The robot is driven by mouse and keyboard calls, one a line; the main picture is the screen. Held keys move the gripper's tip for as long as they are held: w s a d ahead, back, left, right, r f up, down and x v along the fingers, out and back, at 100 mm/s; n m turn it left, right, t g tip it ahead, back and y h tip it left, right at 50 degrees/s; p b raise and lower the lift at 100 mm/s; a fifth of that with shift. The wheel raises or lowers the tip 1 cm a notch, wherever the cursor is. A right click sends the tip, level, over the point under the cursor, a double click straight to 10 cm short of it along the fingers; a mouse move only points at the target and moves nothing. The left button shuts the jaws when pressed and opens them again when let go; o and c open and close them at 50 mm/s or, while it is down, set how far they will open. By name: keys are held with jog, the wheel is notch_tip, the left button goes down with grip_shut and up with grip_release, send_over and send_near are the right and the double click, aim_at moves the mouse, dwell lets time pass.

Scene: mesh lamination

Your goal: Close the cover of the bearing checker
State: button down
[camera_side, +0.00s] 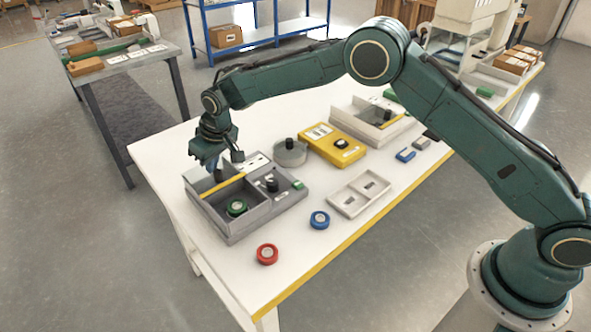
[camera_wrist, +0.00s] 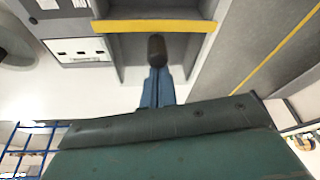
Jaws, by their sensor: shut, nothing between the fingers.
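The bearing checker (camera_side: 236,232) is a grey box at the left of the white table. Its front compartment is open from above and shows a green ring-shaped bearing (camera_side: 237,208). A yellow-edged strip (camera_side: 222,187) crosses the box behind the bearing; it also shows in the wrist view (camera_wrist: 120,26). A black knob (camera_side: 219,174) stands behind the strip, probably on the cover. My gripper (camera_side: 212,166) is shut and empty, pointing down beside the knob. In the wrist view its blue fingers (camera_wrist: 157,88) end at the knob (camera_wrist: 157,48); I cannot tell whether they touch.
Red (camera_side: 267,254) and blue (camera_side: 319,220) rings lie in front of and right of the checker. A pale two-slot tray (camera_side: 359,191), round grey container (camera_side: 290,153) and yellow device (camera_side: 334,144) stand to the right.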

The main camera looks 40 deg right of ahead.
jog(key=shift+s, duration=0.1)
jog(key=shift+s, duration=5.25)
jog(key=shift+s+f, duration=0.1)
jog(key=shift+s, duration=0.2)
jog(key=shift+w, duration=0.1)
jog(key=shift+w+a+r, duration=0.1)
jog(key=shift+w+a, duration=0.1)
jog(key=shift+w, duration=0.55)
jog(key=shift+w+a+r, duration=0.1)
jog(key=shift+w+a, duration=0.05)
jog(key=shift+w, duration=0.6)
jog(key=shift+w+a, duration=0.2)
jog(key=shift+w, duration=0.55)
jog(key=a+v, duration=0.1)
jog(key=v, duration=0.9)
jog(key=shift+d, duration=0.5)
jog(key=shift+s+r, duration=0.1)
jog(key=shift+s, duration=0.05)
